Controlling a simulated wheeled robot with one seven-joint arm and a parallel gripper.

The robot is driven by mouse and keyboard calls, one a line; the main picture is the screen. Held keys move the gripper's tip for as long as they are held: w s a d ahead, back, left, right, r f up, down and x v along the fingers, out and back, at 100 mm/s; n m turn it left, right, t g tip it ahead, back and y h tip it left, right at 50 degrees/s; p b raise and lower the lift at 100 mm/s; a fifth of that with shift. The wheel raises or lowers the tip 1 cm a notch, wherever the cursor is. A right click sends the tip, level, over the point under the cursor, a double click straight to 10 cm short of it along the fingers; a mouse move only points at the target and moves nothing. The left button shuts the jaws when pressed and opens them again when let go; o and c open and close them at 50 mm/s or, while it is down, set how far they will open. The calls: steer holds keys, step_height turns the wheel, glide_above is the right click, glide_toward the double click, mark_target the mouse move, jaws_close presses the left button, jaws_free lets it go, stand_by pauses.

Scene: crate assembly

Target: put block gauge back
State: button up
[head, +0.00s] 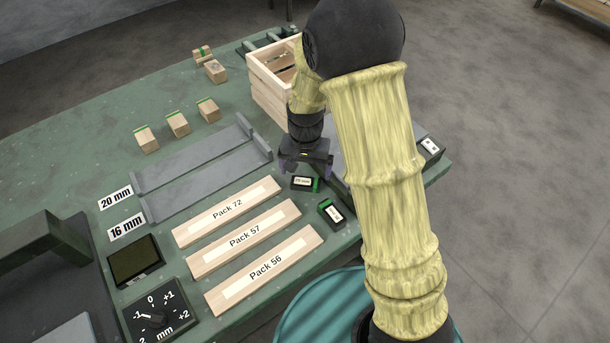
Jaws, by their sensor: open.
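Two small black blocks with green edges and white labels, which look like the block gauges, lie on the green table. One block (303,183) is just below my gripper, and the other block (332,213) is nearer the front edge. Their label text is too small to read surely. My gripper (304,168) points down with its fingers apart, beside or above the first block. I cannot tell whether it touches that block. My arm hides part of the table to the right.
Three pale planks labelled Pack 72 (227,209), Pack 57 (245,238) and Pack 56 (264,268) lie left of the blocks. Grey rails (205,180) lie behind them, with several wooden blocks (178,124) beyond. A wooden crate (268,88) stands behind my gripper. A dial (152,315) is front left.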

mark_target(306, 182)
step_height(306, 182, up, 8)
steer(key=shift+f, duration=0.15)
stand_by(0.6)
steer(key=s+d+r+n+t, duration=0.2)
steer(key=s+d+r, duration=0.1)
steer(key=s+d, duration=0.9)
steer(key=shift+s+d+r+t, duration=0.2)
steer(key=shift+s+d+t, duration=0.1)
steer(key=shift+d, duration=0.45)
steer(key=w+p+v, duration=0.1)
steer(key=p+v, duration=0.5)
steer(key=shift+w+r+p, duration=0.2)
steer(key=shift+r+p, duration=0.1)
